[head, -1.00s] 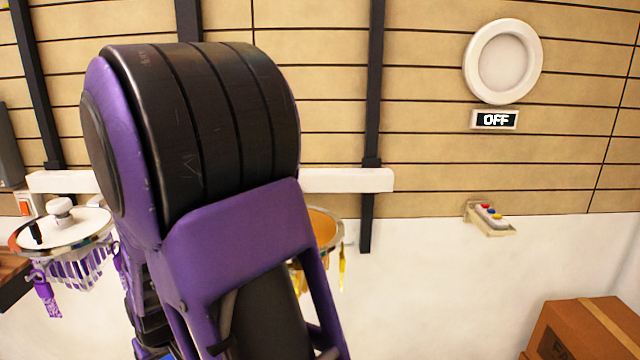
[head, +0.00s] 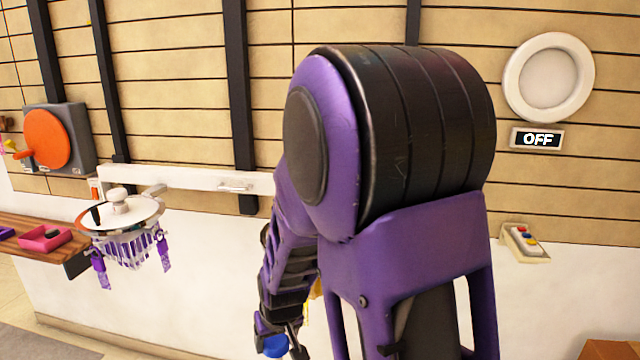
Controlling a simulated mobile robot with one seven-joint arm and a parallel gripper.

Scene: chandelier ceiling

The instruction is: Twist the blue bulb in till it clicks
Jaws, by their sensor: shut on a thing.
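My gripper (head: 284,341) is low in the middle of the head view, below my purple and black arm. It is shut on the blue bulb (head: 275,346), whose rounded blue side shows near the bottom edge. The fingertips are small and partly hidden, so the exact grasp is hard to see. A round chandelier (head: 122,216) with a white top, shiny rim and purple hanging pieces is at the left, apart from my gripper. No socket for the bulb can be made out.
A white rail (head: 190,179) runs along the wall. An orange disc with a handle (head: 45,138) is at far left, above a wooden shelf with a pink tray (head: 45,239). At right are a round white lamp (head: 548,77), an OFF sign (head: 537,139) and a button box (head: 525,241).

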